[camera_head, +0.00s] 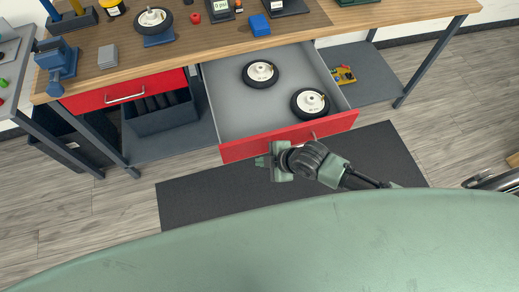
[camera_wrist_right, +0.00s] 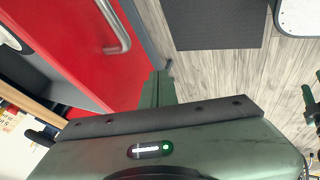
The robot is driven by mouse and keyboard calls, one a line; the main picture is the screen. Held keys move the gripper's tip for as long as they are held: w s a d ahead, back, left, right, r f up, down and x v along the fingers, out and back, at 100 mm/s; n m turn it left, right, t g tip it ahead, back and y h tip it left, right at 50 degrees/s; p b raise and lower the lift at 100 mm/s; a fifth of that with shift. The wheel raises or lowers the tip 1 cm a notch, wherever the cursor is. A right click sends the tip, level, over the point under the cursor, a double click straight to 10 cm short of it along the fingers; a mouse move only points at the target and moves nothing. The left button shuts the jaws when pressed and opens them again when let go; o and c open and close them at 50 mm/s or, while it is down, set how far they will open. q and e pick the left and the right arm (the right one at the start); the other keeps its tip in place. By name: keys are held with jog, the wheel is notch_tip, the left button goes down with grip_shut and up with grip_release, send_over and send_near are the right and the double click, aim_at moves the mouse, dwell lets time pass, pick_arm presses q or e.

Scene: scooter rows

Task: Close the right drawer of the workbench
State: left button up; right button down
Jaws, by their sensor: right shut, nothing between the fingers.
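The right drawer of the workbench (camera_head: 400,16) is pulled well out, with its grey inside (camera_head: 230,95) open to view. Two small wheels (camera_head: 261,73) (camera_head: 310,102) lie in it. Its red front (camera_head: 290,138) faces me and also fills the left of the right wrist view (camera_wrist_right: 60,40), with a metal handle (camera_wrist_right: 118,28). My left gripper is not in view.
The red left drawer (camera_head: 125,92) is shut. A dark bin (camera_head: 160,115) and a yellow tool (camera_head: 343,75) sit on the lower shelf. A dark mat (camera_head: 205,200) lies on the floor before the bench. A blue vise (camera_head: 57,62) and parts stand on top.

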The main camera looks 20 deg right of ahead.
aim_at(252, 152)
jog(key=w, duration=0.3)
jog(key=shift+w+r+p, duration=0.15)
jog(key=shift+w+p, duration=0.05)
jog(key=shift+p, duration=0.1)
jog(key=shift+w, duration=0.1)
